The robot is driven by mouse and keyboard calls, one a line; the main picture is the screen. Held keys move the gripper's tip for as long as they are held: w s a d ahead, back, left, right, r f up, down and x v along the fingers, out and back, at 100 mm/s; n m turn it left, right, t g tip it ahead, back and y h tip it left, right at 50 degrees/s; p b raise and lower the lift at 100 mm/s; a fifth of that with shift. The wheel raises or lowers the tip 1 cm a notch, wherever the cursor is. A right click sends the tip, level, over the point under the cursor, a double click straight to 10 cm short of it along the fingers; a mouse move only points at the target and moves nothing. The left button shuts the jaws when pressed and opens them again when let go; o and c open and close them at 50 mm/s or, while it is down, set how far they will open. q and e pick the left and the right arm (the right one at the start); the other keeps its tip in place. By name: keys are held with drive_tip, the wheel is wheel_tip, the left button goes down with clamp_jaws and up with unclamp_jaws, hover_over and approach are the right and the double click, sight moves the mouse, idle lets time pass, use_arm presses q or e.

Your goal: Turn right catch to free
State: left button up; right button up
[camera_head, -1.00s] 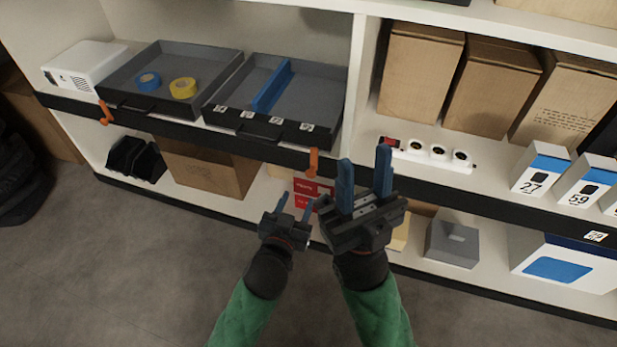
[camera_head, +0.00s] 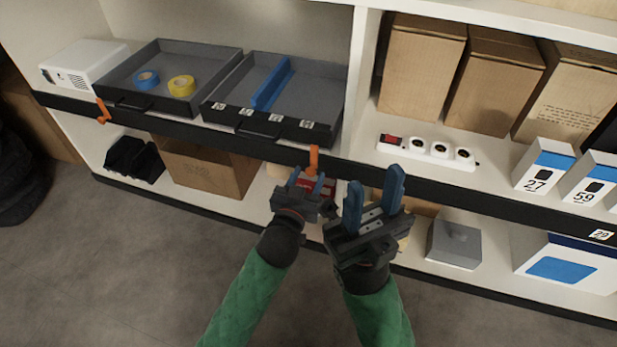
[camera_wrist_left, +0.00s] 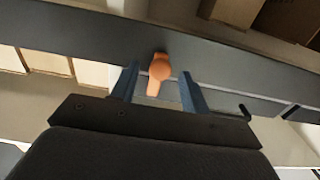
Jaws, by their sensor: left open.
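The right catch (camera_head: 314,159) is a small orange lever on the black shelf edge, below the right front corner of the right tray. In the left wrist view the orange catch (camera_wrist_left: 159,70) hangs downward, slightly tilted, between the two blue fingers. My left gripper (camera_head: 312,184) is open just below and in front of the catch; its open fingers (camera_wrist_left: 158,84) stand on both sides of it, with a gap. The left catch (camera_head: 103,111) is another orange lever further left on the edge. My right gripper (camera_head: 376,204) is open and empty, pointing up to the right of the left one.
The right tray (camera_head: 321,133) with a blue divider and the left tray (camera_head: 112,91) with tape rolls sit on the shelf. A white power strip (camera_head: 428,158) lies right. A carton (camera_head: 205,170) stands on the lower shelf.

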use_arm(q)
drive_tip(key=shift+w+d, duration=0.15)
drive_tip(key=shift+w, duration=0.35)
drive_tip(key=shift+c, duration=0.3)
